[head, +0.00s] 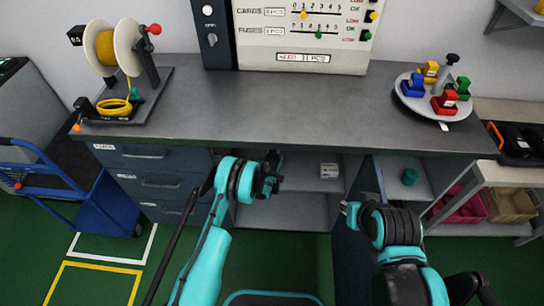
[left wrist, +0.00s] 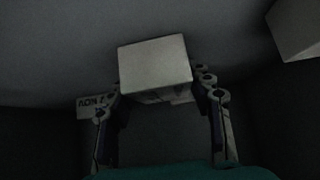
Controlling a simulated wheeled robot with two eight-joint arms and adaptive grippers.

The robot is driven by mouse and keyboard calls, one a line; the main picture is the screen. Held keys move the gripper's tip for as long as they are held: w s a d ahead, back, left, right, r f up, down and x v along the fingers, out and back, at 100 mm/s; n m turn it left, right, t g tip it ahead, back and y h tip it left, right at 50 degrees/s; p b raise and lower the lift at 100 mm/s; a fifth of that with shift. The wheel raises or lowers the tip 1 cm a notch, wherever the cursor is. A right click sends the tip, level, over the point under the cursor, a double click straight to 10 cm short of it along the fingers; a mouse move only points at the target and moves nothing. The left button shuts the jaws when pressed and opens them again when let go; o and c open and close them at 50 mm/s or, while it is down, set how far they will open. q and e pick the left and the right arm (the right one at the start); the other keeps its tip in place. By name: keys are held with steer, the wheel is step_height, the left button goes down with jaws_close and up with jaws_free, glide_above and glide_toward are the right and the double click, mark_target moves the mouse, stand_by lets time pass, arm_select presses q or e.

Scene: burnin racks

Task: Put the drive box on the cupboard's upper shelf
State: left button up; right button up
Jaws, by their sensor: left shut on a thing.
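The drive box (left wrist: 155,62) is a pale block between the fingers of my left gripper (left wrist: 160,98) in the left wrist view. The gripper is shut on it. In the head view my left gripper (head: 271,175) is at the left side of the open cupboard (head: 285,211), under the worktop. The held box is hidden there. The cupboard's upper shelf (head: 300,182) shows to the right of the gripper. I cannot tell whether the box touches a shelf. My right gripper (head: 350,210) is near the cupboard's right side, its fingers too unclear to judge.
Another white box (head: 329,170) stands on the upper shelf, right of my left gripper. A dark door (head: 352,260) stands open at the right. A teal cup (head: 409,177) is farther right. Drawers (head: 155,182) and a blue cart (head: 95,205) are at the left.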

arm_select(q)
steer(key=shift+f, duration=0.1)
steer(key=o, duration=1.4)
steer(key=shift+s+r, duration=0.15)
steer(key=shift+r, duration=0.1)
steer(key=shift+f, duration=0.1)
steer(key=p+v, duration=0.4)
steer(key=v, duration=0.8)
